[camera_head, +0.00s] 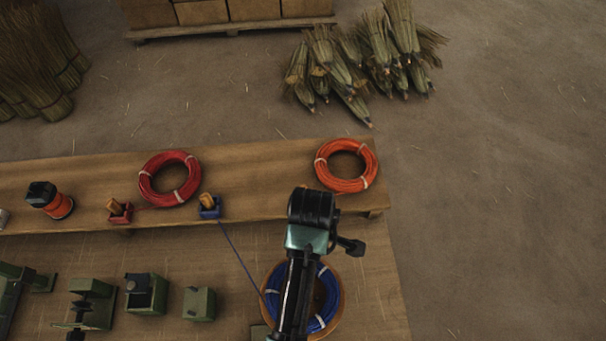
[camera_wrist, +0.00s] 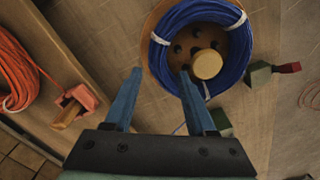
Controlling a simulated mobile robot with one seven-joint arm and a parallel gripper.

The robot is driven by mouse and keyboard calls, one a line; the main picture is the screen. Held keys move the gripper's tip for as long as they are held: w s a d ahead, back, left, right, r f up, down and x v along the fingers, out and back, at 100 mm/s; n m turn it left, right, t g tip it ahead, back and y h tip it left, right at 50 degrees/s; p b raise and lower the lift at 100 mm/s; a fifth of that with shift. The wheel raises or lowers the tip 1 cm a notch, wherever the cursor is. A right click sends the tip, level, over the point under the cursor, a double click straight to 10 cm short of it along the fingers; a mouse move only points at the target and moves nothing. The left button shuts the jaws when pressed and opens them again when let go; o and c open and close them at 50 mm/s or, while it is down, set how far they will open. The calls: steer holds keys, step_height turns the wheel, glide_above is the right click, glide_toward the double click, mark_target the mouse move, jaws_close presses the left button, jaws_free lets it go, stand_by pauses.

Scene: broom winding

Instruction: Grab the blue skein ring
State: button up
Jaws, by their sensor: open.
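The blue skein ring (camera_head: 330,295) lies on a round wooden disc (camera_head: 339,307) at the front of the workbench in the head view. My arm crosses in front of it and hides its middle. In the wrist view the blue skein ring (camera_wrist: 237,68) sits around a central wooden peg on the holed disc (camera_wrist: 154,66), with white ties on it. My gripper (camera_wrist: 160,74) is open, with its two blue fingers apart and nothing seen between them. The right fingertip overlaps the ring's lower left edge in the picture; I cannot tell whether they touch.
A red ring (camera_head: 169,178) and an orange ring (camera_head: 346,165) lie on the raised shelf. A blue thread runs from a small blue box (camera_head: 209,207) to the blue ring. Green fixtures (camera_head: 146,293) stand left. Broom bundles (camera_head: 365,60) lie on the floor behind; floor at right is clear.

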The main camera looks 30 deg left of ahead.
steer(key=shift+a+f+p, duration=0.1)
steer(key=shift+f+p, duration=0.35)
steer(key=shift+f, duration=2.8)
jaws_close()
